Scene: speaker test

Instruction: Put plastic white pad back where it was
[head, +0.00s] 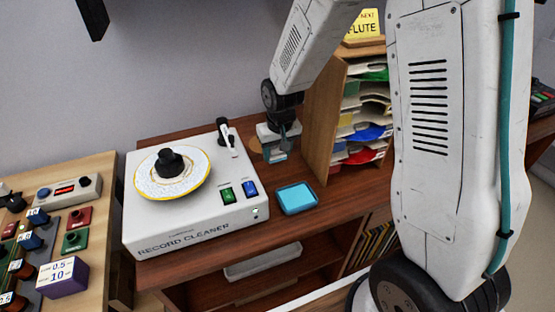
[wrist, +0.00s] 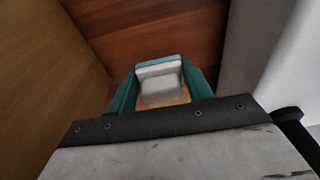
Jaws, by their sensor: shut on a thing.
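My gripper (head: 275,153) is low over the wooden desk, between the white record cleaner (head: 190,215) and the wooden sorter. In the wrist view its teal fingers (wrist: 160,92) are shut on a white pad (wrist: 160,86), a pale block with a light blue strip along its far edge. In the head view the pad is mostly hidden by the gripper. A tan patch (wrist: 168,103) shows under the pad; I cannot tell whether the pad touches it. A blue square tray (head: 297,198) lies on the desk in front of my gripper, apart from it.
The record cleaner carries a disc (head: 172,174) with a black knob and a white arm (head: 227,138). The wooden sorter (head: 325,115) with papers stands close right of my gripper. A panel of controls (head: 60,230) is at the left. The desk (head: 240,243) has bare wood around the blue tray.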

